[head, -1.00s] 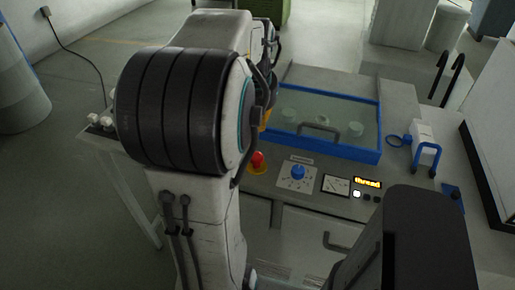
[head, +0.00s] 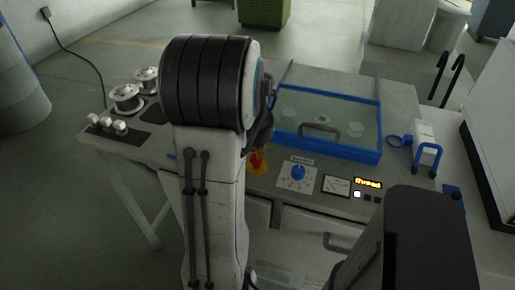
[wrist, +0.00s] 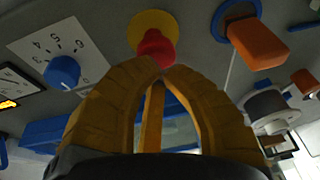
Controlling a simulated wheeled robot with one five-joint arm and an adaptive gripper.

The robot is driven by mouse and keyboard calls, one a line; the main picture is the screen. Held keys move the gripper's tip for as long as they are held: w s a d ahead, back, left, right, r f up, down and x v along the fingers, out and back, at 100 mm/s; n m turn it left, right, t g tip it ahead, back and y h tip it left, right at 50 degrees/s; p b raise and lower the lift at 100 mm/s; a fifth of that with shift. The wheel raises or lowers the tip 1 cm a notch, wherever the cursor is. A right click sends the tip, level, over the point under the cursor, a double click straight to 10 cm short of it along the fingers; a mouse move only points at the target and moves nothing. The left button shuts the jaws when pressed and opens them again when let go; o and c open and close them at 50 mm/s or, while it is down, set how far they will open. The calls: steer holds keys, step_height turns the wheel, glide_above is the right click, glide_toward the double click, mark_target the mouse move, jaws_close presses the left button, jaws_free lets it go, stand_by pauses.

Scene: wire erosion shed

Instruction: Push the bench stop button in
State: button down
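The bench stop button is a red mushroom knob on a round yellow base. In the head view the button (head: 257,160) stands on the bench front panel, just right of my arm, which partly covers it. In the wrist view the red knob (wrist: 156,48) is straight ahead of my fingertips. My gripper (wrist: 161,70) has yellow fingers that meet at the tips, with nothing held between them. The tips overlap the knob's near edge in the picture; I cannot tell whether they touch it. My arm mostly hides the gripper in the head view.
A blue dial (head: 298,172), a meter (head: 336,185) and a lit display (head: 368,183) sit right of the button. An orange handle on a blue ring (wrist: 256,42) is close by in the wrist view. A blue-framed tank (head: 335,150) stands behind; spools (head: 127,98) stand left.

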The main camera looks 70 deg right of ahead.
mark_target(258, 164)
steer(key=shift+f, duration=0.15)
step_height(258, 164, down, 2)
steer(key=shift+a+f+b, duration=0.1)
steer(key=shift+b, duration=1.15)
steer(key=shift+r+p, duration=0.45)
steer(key=shift+p, duration=0.05)
step_height(258, 164, up, 4)
steer(key=p, duration=0.2)
steer(key=shift+s+f+p, duration=0.1)
steer(key=shift+f+p, duration=0.1)
steer(key=shift+p, duration=0.15)
steer(key=v, duration=0.9)
steer(key=shift+r, duration=0.45)
steer(key=shift+s, duration=0.1)
